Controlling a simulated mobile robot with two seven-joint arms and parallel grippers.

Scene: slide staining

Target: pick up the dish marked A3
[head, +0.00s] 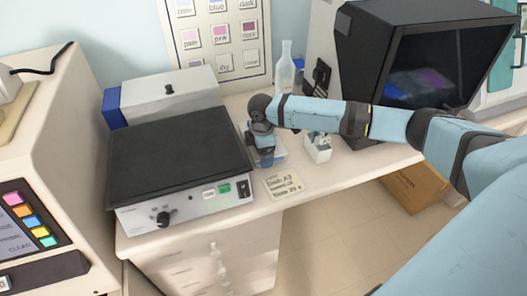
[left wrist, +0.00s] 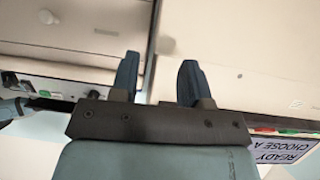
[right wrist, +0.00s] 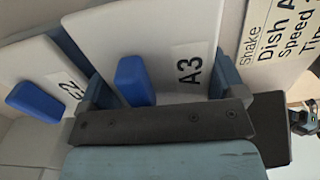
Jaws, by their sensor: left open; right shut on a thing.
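The dish marked A3 (right wrist: 187,90) is white with a blue tab and a black label. In the right wrist view it lies between the two fingers of my right gripper (right wrist: 160,78), which is shut on it. In the head view my right gripper (head: 264,158) points down at the counter beside the shaker and hides most of the dish. My left gripper (left wrist: 158,80) is open and empty in the left wrist view; it is outside the head view.
A second white dish (right wrist: 30,75) with a blue tab sits close to the left of A3. A dark-topped shaker (head: 178,150) stands left of my right gripper. A card (head: 283,184) lies in front, a small white holder (head: 318,152) to the right, a bottle (head: 285,68) behind.

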